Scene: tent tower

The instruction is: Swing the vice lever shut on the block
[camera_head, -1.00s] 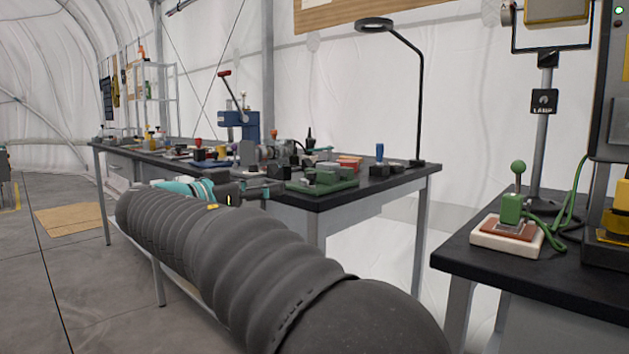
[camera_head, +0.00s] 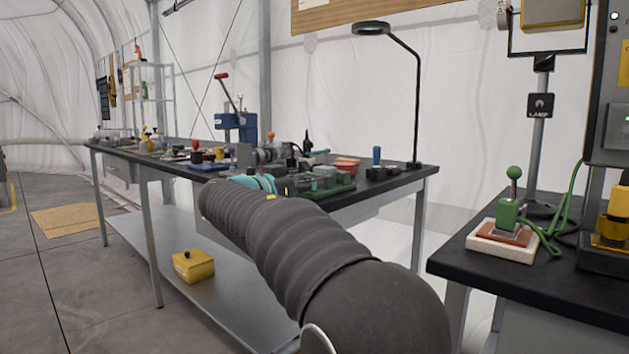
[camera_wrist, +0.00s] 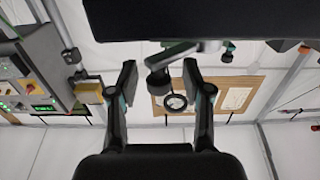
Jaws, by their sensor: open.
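The green-based vice (camera_head: 338,187) sits near the front right corner of the long black bench, with grey blocky parts on top. My arm's end partly covers its left side. I cannot clearly pick out the lever or the clamped block at this size. My gripper (camera_wrist: 162,72) is open in the wrist view, its two dark fingers well apart with nothing held between them. In the head view, my gripper is small and partly hidden by my arm, just left of the vice. I cannot tell whether it touches the vice.
A ring lamp (camera_head: 372,28) on a bent pole stands at the bench's right end. A blue press (camera_head: 236,127) and several small tools crowd the bench top. A yellow box (camera_head: 193,266) is on the lower shelf. A green-handled switch (camera_head: 508,212) stands on the right table.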

